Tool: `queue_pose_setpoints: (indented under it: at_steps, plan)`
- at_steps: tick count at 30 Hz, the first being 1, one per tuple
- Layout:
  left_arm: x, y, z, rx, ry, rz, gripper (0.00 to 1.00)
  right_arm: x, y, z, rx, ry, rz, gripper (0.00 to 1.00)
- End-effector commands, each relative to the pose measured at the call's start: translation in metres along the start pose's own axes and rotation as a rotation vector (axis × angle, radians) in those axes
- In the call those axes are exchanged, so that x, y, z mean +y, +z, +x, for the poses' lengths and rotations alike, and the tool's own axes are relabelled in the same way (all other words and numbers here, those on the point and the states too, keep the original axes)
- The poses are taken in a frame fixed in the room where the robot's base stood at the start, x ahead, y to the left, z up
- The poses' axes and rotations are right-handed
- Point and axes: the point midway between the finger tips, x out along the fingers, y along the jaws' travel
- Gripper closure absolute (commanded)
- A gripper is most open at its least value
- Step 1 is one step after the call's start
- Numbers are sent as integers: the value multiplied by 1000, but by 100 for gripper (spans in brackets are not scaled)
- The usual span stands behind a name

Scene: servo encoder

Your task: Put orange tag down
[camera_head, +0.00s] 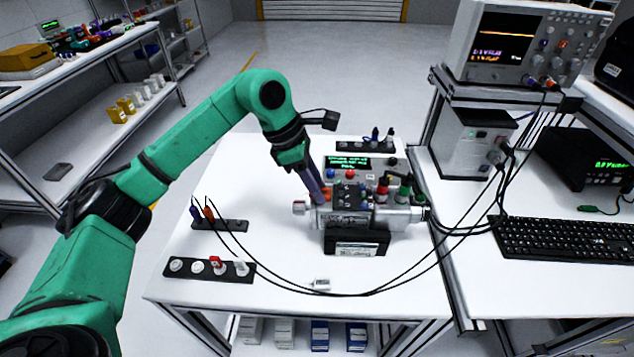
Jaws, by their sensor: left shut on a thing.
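My left gripper (318,197) comes down from the upper left and is shut beside the silver servo unit (395,215). A small bit of orange (326,194) shows at its fingertips. It looks like the orange tag, mostly hidden by the fingers and the unit. I cannot tell whether it touches the unit. The servo sits on a black stand (355,240) with a white label, and red and green connectors stand on its top. My right gripper is not in view.
A black rack (180,268) holds white pieces and one red-orange piece. Another rack (235,226) holds purple and orange plugs. A white tag (320,285) lies near the front, by looping black cables. A small display box (350,166) stands behind the servo.

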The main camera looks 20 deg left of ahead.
Motion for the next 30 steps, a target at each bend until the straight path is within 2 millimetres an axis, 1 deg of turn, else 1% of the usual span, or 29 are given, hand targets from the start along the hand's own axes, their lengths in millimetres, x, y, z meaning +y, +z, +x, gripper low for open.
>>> queue_pose_setpoints:
  at_steps: [5,8,9,10,11,19,22,23,26,29,30]
  plan:
    - [0,0,0,-1,1,0,100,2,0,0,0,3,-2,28]
    - [0,-1,3,0,1,0,100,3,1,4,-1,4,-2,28]
    - [0,-1,2,-1,1,0,58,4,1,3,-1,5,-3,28]
    - [0,-1,2,-1,1,0,46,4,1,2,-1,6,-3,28]
    - [0,-1,2,-1,1,0,39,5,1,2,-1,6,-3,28]
    - [0,0,2,-1,1,0,39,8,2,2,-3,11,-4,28]
    - [0,1,-3,-1,1,0,39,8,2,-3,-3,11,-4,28]
    - [1,1,-4,-1,2,0,39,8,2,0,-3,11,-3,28]
    - [1,0,-18,-3,5,0,39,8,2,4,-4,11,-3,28]
    - [2,0,-43,-3,6,-1,39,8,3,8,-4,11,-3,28]
    - [2,0,-54,-3,8,-1,39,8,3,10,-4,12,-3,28]
